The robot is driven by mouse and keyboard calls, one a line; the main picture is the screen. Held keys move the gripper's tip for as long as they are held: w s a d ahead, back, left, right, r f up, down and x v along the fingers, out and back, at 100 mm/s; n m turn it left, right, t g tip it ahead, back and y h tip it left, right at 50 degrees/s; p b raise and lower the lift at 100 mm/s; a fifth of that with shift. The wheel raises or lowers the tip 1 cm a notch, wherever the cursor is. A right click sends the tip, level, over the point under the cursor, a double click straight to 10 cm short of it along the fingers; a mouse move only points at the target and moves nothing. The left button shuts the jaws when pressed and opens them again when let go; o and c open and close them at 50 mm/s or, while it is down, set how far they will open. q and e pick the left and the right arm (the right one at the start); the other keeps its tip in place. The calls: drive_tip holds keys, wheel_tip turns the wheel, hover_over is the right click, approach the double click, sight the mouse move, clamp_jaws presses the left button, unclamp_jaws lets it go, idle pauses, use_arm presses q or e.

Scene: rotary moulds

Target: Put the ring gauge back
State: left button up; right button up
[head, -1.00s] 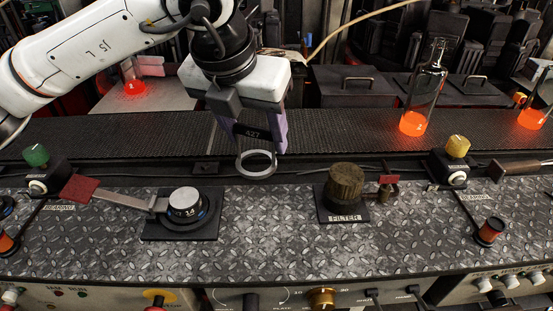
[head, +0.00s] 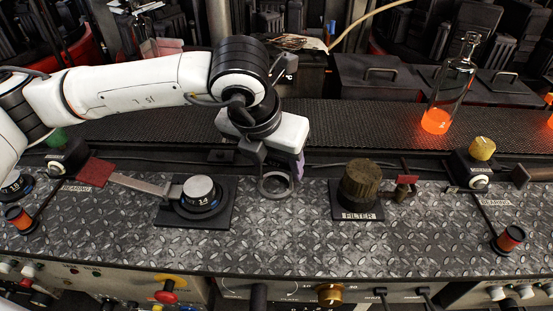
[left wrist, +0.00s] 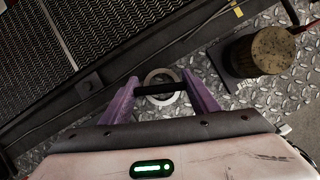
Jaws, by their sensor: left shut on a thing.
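The ring gauge is a grey metal ring (head: 274,196) with a dark handle bar; it also shows in the left wrist view (left wrist: 160,71). My left gripper (head: 273,160) is shut on its handle, between the purple fingers seen in the left wrist view (left wrist: 160,88). The ring hangs below the fingers, over the back part of the tread-plate bench, between the plate with the numbered dial and the filter plate. I cannot tell whether the ring touches the bench. My right gripper is not in view.
The dial (head: 199,190) with its red-ended lever (head: 97,172) stands left of the ring. The brown filter knob (head: 360,184) stands to the right. A conveyor (head: 370,130) behind carries a glowing bottle (head: 436,121). The bench in front of the ring is clear.

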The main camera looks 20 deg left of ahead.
use_arm(q)
drive_tip(key=o, duration=1.1)
drive_tip(key=shift+c, duration=0.2)
drive_tip(key=b+v, duration=0.1)
drive_tip(key=v, duration=1.1)
drive_tip(key=shift+r, duration=0.1)
